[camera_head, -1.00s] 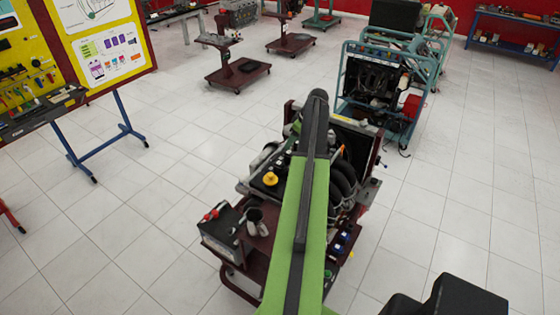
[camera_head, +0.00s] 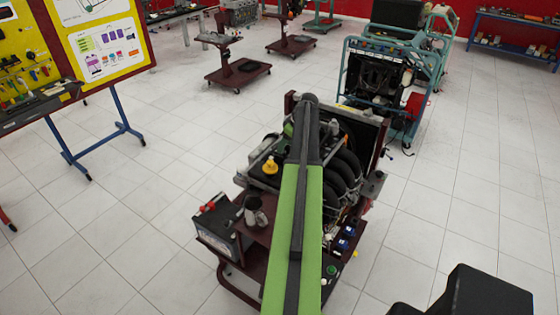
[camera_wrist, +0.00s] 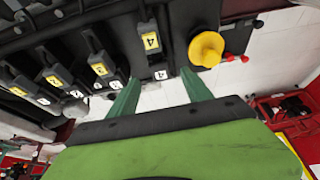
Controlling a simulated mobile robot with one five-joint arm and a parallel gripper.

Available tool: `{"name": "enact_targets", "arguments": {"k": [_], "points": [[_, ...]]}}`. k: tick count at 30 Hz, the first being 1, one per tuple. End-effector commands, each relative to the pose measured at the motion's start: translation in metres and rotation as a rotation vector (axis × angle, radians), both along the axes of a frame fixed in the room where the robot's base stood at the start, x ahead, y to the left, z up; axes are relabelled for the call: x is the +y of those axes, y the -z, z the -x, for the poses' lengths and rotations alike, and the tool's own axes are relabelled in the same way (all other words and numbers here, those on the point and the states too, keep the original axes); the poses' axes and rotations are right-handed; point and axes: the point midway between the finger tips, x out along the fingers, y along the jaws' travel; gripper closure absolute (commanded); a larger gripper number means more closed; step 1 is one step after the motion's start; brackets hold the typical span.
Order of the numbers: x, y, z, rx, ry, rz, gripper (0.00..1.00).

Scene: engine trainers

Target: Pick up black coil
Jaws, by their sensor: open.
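A black coil (camera_wrist: 149,38) with a yellow label marked 4 sits in the engine's row of coils in the wrist view. It is just beyond my gripper (camera_wrist: 160,92), whose two green fingers are apart with nothing held between them. The coil lies ahead of the gap between the fingers. Whether a finger touches it I cannot tell. More labelled black coils (camera_wrist: 101,67) stand to its left. In the head view my arm covers the coils and the fingers, over the engine (camera_head: 345,180).
A yellow cap (camera_wrist: 207,48) stands close to the right finger; it also shows in the head view (camera_head: 270,166). A battery (camera_head: 214,228) is on the maroon engine stand. Another engine trainer (camera_head: 375,85) stands behind. A display board (camera_head: 110,45) is at left.

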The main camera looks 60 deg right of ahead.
Motion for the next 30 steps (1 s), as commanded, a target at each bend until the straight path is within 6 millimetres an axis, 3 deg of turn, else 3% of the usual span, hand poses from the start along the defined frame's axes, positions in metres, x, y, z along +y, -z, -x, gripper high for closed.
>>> {"name": "enact_targets", "arguments": {"k": [10,18,30], "points": [[-0.001,0.046,-0.02,0.0,0.001,0.0,0.42],[-0.001,0.045,-0.022,0.0,0.001,0.0,0.42],[-0.001,0.045,-0.022,0.0,0.002,-0.001,0.94]]}}
